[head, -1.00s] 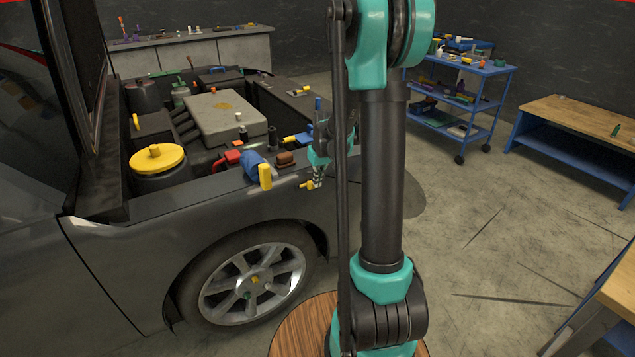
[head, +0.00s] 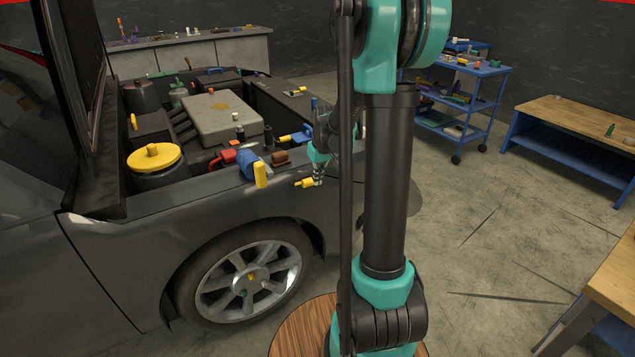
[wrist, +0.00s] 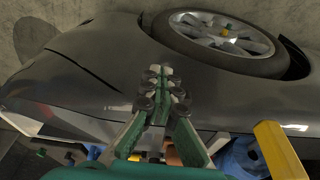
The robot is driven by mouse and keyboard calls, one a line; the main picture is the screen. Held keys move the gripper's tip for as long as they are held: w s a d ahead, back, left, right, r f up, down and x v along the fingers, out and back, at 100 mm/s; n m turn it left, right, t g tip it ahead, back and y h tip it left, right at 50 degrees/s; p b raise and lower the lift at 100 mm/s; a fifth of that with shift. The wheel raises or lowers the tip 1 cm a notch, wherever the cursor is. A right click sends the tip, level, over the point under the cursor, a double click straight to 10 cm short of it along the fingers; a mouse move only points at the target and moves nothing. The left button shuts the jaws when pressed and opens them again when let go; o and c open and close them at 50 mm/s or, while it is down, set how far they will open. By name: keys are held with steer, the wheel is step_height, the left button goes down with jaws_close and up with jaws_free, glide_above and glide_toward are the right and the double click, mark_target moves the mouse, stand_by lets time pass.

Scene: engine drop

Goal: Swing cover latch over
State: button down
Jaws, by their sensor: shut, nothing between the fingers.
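My gripper (head: 318,181) is beside the car's fender (head: 205,200), on its outer side. In the wrist view its fingertips (wrist: 160,82) are together with nothing between them, in front of the dark body panel. A yellow handle (head: 261,174) hangs at the end of a blue part (head: 248,162) on the fender's edge, left of my gripper. The handle also shows at the lower right of the wrist view (wrist: 278,150), apart from the fingers. A small yellow piece (head: 305,183) shows just left of my fingertips. I cannot tell which yellow part is the cover latch.
The open engine bay holds a grey engine cover (head: 222,118), a yellow round cap (head: 154,156), a red part (head: 222,158) and a brown block (head: 280,158). The wheel (head: 248,280) is below. A blue cart (head: 458,105) and a wooden bench (head: 580,125) stand right; floor between is clear.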

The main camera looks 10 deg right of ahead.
mark_target(311, 182)
steer(key=v, duration=0.8)
steer(key=w+a+x, duration=0.1)
steer(key=w+x, duration=0.1)
steer(key=x, duration=0.9)
steer(key=shift+w, duration=0.35)
steer(key=shift+w, duration=0.1)
steer(key=shift+w, duration=0.6)
